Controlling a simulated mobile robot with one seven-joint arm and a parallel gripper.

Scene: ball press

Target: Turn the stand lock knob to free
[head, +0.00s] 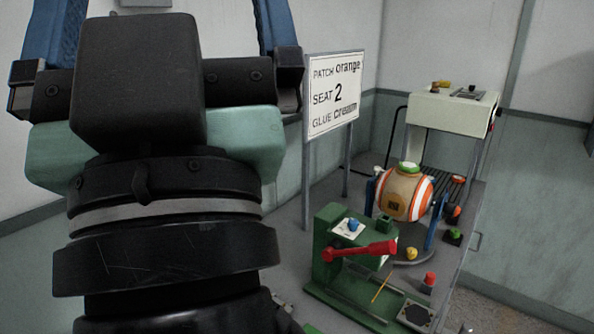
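My gripper (165,8) fills the left of the head view, pointing up. Its two blue fingers are spread wide apart; their tips are cut off by the top edge. It is far from the bench. A striped orange, white and tan ball (405,193) rests in a stand with blue uprights (434,222). A small yellow knob (411,254) sits on the round grey base below the ball. It may be the stand lock knob, but no label is readable there. Its setting is too small to tell.
A green press (334,250) with a red lever (360,250) and blue knob (353,225) stands in front of the ball. A red-topped button (429,282) is near the front. A cream machine (450,115) is behind. A sign (334,92) reads "PATCH orange, SEAT 2, GLUE cream".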

